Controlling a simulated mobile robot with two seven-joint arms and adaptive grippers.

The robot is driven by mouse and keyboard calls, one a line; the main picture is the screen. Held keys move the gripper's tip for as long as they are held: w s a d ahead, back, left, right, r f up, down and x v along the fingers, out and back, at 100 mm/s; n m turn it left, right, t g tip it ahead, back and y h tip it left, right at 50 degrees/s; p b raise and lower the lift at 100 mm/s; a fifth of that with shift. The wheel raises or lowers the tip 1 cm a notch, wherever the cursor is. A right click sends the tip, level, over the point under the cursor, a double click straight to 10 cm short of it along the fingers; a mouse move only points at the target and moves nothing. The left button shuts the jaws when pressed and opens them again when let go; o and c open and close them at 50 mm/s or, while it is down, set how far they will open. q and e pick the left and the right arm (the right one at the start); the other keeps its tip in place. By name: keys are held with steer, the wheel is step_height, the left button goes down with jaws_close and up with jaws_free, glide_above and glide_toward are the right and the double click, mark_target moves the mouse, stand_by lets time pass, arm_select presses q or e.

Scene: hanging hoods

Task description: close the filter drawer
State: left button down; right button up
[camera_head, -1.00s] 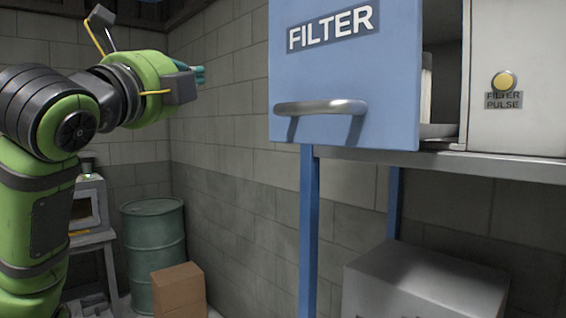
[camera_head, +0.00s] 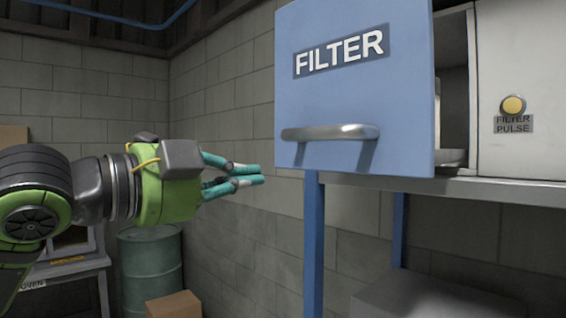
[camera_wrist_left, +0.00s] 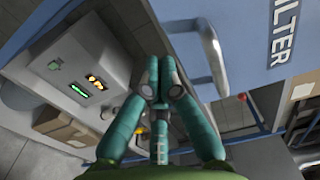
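The filter drawer (camera_head: 355,85) has a blue front with a FILTER label and a metal bar handle (camera_head: 330,132). It stands pulled out from the white cabinet (camera_head: 525,80), with a dark gap behind its front. My left gripper (camera_head: 262,174) is left of the drawer front, at about handle height or slightly lower, and apart from it. Its teal fingers point right. In the left wrist view the fingertips (camera_wrist_left: 160,66) meet with nothing between them, and the drawer front (camera_wrist_left: 250,45) and handle (camera_wrist_left: 212,55) are beyond them to the right. My right gripper is not in view.
A yellow FILTER PULSE button (camera_head: 513,105) is on the cabinet. Blue legs (camera_head: 313,245) stand under the drawer. A green barrel (camera_head: 150,268) and a cardboard box (camera_head: 174,304) are low on the left. Air between gripper and drawer is clear.

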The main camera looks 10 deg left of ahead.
arm_select(q)
steer(key=p+x, duration=0.2)
steer(key=x, duration=0.5)
